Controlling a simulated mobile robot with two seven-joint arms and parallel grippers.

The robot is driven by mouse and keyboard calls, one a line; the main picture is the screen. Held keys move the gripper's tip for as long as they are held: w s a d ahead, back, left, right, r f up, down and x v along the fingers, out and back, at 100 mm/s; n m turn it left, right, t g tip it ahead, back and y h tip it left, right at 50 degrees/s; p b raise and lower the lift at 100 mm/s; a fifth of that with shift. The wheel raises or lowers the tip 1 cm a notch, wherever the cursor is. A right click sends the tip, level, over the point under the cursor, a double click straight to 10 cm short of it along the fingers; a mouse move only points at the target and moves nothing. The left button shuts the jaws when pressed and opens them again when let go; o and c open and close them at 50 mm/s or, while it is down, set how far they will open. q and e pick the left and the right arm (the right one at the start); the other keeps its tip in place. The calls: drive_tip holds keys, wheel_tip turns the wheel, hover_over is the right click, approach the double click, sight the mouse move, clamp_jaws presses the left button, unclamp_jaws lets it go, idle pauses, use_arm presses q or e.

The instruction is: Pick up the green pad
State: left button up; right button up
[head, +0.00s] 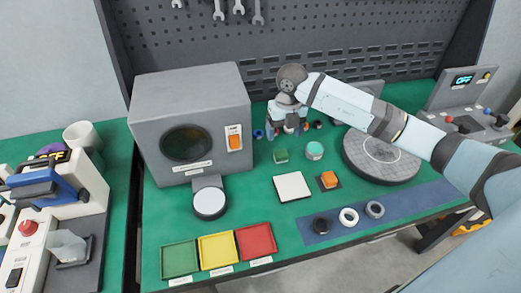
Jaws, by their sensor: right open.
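The green pad (281,156) is a small green block lying on the green bench top (240,195), near the middle. My right gripper (287,131) is pointing down just behind the pad, toward the pegboard. It is open, and no object shows clearly between its fingers. The pad looks apart from the gripper and in full view. My left gripper is out of view.
A teal-topped round jar (314,150) stands right of the pad. A grey box (190,120) stands left; a round grey turntable (381,155) is under my right arm. Coloured trays (217,249) line the front.

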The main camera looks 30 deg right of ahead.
hover_over(283, 157)
drive_tip(key=shift+h, duration=0.4)
wheel_tip(283, 157, down, 7)
drive_tip(key=shift+s+f, duration=0.1)
drive_tip(key=shift+f, duration=2.95)
drive_tip(key=c, duration=1)
